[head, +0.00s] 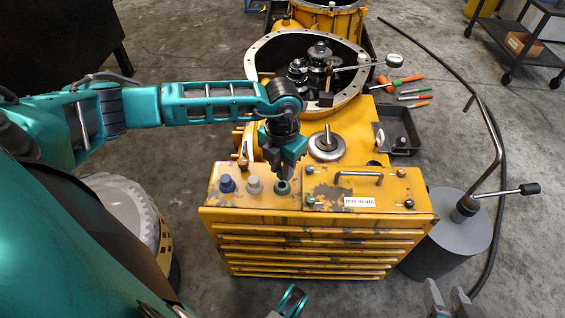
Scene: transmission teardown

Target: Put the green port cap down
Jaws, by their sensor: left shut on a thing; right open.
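The green port cap (282,188) is at the right end of a short row of caps on the yellow cabinet's top (325,197). My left gripper (283,178) points straight down and is shut on the green cap, hiding its upper part. The cap is at or just above the cabinet top; I cannot tell if it touches. My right gripper (448,293) shows only as grey fingertips at the bottom edge, open and apart from the cabinet.
A blue cap (227,184) and a pale grey cap (254,186) stand left of the green one. A bar handle (358,175) and a white label are to its right. The yellow transmission housing (371,122) stands behind; a dark tray (401,135) is at right.

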